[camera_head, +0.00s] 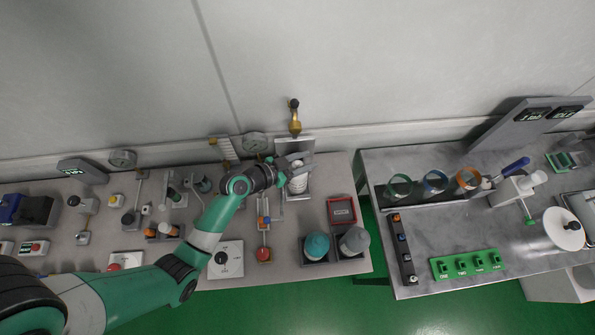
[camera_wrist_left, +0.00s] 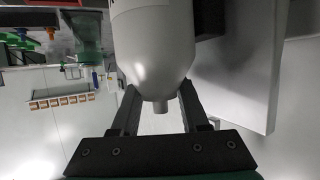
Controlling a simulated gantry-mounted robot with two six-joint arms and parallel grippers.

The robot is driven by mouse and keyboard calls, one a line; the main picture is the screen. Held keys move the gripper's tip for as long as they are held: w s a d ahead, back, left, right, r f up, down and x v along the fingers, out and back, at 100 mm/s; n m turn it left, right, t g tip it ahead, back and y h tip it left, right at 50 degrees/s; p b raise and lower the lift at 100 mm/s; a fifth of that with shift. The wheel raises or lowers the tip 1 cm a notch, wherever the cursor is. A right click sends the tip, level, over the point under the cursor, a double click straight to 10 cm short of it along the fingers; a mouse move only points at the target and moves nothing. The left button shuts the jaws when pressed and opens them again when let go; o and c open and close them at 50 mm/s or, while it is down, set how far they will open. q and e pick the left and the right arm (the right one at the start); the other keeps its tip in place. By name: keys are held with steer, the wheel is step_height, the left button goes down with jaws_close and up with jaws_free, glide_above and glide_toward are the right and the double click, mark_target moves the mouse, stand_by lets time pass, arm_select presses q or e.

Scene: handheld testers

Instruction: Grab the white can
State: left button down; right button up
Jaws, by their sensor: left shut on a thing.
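The white can (camera_head: 298,183) is at the back right of the left table, in front of a grey upright panel. My left gripper (camera_head: 291,173) is at it, with its fingers on the can. In the left wrist view the can (camera_wrist_left: 152,50) shows large, with its rounded shoulder and short nozzle pointing toward the gripper. My left gripper (camera_wrist_left: 158,112) is shut on it, one finger on each side. Part of the can is cut off by the top of that view. My right gripper is not in view.
A teal can (camera_head: 317,246) and a grey can (camera_head: 354,241) stand in dark holders near the table's front right. A red tray (camera_head: 341,211) lies behind them. A brass valve (camera_head: 295,118) is above the panel. A gap separates the right table (camera_head: 440,215).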

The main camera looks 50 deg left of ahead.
arm_select(q)
steer(key=shift+s+f, duration=0.1)
steer(key=shift+f, duration=0.15)
